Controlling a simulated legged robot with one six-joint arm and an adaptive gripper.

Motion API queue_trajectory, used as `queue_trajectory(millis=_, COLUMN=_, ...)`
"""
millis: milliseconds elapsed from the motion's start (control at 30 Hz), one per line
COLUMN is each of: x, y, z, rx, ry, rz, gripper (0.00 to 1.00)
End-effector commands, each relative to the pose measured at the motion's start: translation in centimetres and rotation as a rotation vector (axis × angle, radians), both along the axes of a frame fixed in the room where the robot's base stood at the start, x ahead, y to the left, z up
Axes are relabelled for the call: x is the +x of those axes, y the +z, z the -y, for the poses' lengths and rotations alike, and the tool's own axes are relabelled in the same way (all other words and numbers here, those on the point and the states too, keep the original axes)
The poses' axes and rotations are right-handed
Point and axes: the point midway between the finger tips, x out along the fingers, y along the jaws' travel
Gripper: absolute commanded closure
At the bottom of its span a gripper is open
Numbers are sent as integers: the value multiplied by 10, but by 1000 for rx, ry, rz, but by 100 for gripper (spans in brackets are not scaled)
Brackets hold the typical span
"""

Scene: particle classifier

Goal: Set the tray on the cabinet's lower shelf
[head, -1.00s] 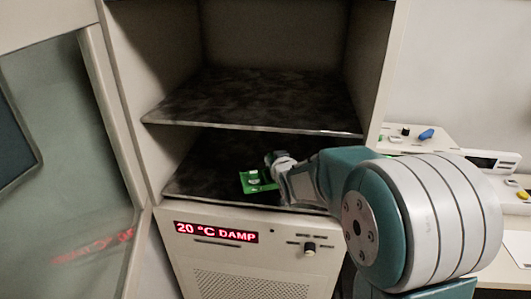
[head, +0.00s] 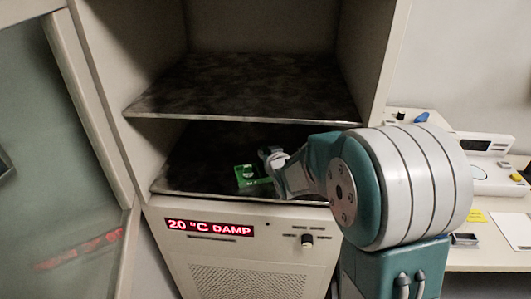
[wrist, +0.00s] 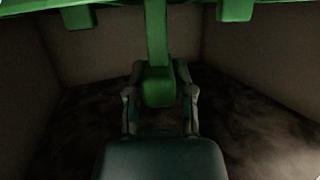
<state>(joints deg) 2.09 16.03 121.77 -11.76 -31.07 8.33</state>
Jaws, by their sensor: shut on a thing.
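The tray is green and small in the head view (head: 247,176), at the opening of the cabinet's lower compartment. In the wrist view its green underside (wrist: 157,40) spans the top of the picture, with a green handle piece between the fingers. My gripper (head: 270,170) is shut on the tray; its fingers also show in the wrist view (wrist: 160,100). The cabinet's lower shelf (head: 200,160) is a dark mottled plate below the tray. I cannot tell whether the tray touches it.
The upper shelf (head: 240,85) is bare and lies above my gripper. The cabinet door (head: 60,180) stands open on the left. A control panel with a red display (head: 210,228) is below the lower shelf. A bench with devices (head: 490,180) stands at the right.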

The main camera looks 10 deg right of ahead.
Motion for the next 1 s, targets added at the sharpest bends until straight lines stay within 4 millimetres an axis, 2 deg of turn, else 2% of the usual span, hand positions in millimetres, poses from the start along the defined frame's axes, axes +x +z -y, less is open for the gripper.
queue_trajectory(millis=33, x=0, y=-1, z=-1, rx=0, ry=0, rz=-1, gripper=60)
queue_trajectory(millis=100, x=0, y=-1, z=-2, rx=-2, ry=1, rz=-1, gripper=35)
queue_trajectory(millis=567, x=-4, y=3, z=-3, rx=-3, ry=1, rz=0, gripper=35)
queue_trajectory(millis=1000, x=-73, y=25, z=2, rx=-3, ry=0, rz=1, gripper=35)
